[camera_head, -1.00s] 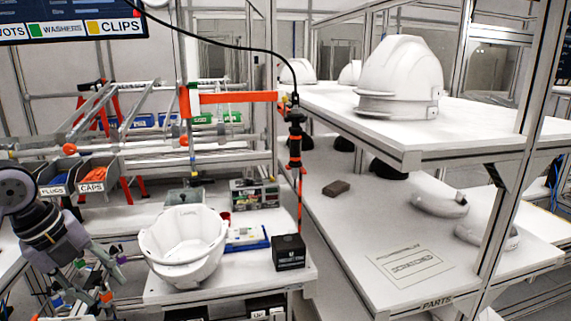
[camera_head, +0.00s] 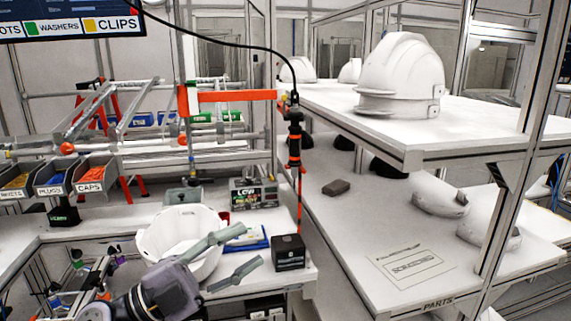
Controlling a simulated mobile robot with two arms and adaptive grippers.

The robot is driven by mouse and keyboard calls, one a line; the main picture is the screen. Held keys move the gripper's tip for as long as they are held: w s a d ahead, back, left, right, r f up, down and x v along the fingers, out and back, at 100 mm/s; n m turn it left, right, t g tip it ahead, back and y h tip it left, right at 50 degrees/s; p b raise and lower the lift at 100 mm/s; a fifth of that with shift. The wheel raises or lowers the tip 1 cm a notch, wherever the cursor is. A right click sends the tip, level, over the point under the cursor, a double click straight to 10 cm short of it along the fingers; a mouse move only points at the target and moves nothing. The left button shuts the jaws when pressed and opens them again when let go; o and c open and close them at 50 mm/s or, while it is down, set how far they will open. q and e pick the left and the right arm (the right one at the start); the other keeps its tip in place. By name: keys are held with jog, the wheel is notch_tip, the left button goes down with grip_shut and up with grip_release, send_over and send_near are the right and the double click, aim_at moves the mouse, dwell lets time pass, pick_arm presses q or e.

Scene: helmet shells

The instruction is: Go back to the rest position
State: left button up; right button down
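My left gripper (camera_head: 250,246) reaches in from the bottom left. Its two grey fingers are spread wide with nothing between them. It is in front of a white helmet shell (camera_head: 165,238), which lies open side up on the work table (camera_head: 300,273). The upper finger overlaps the shell's right side in the picture; I cannot tell whether they touch. The gripper's body hides the shell's lower part. My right gripper is not in view.
A black box (camera_head: 289,254) and a blue-edged tray (camera_head: 250,240) are close to the fingers. Bins of rivets, plugs and caps (camera_head: 90,178) stand at the left. A screwdriver (camera_head: 295,143) hangs above the table. Shelves at the right hold more white helmets (camera_head: 400,75).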

pick_arm(q)
jog(key=w+a+f+n+t+y, duration=0.25)
jog(key=a+n+t+y, duration=0.35)
jog(key=n, duration=0.3)
jog(key=w+a+f+n+t+y, duration=0.1)
jog(key=a+f+n+t+y, duration=0.2)
jog(key=n+t+y, duration=0.4)
jog(key=s+a+f+n+g+y, duration=0.2)
jog(key=a+f+n+g+y, duration=0.15)
jog(key=f, duration=0.55)
jog(key=s+a+f+n+g+y, duration=0.25)
jog(key=f+n+g+y, duration=0.2)
jog(key=f, duration=0.35)
jog(key=s+d+f+g+h, duration=0.1)
jog(key=s+f+g, duration=0.4)
jog(key=s+f, duration=0.45)
jog(key=s+d+f+g, duration=0.1)
jog(key=s+f+g, duration=0.5)
jog(key=s, duration=0.6)
notch_tip(320, 180, down, 26)
jog(key=s+g, duration=0.1)
jog(key=s, duration=0.1)
jog(key=s+a+f+g, duration=0.1)
jog(key=s+a+f, duration=0.2)
jog(key=s+f, duration=1.3)
jog(key=shift+s+f, duration=0.25)
jog(key=shift+f, duration=0.5)
jog(key=shift+a, duration=0.1)
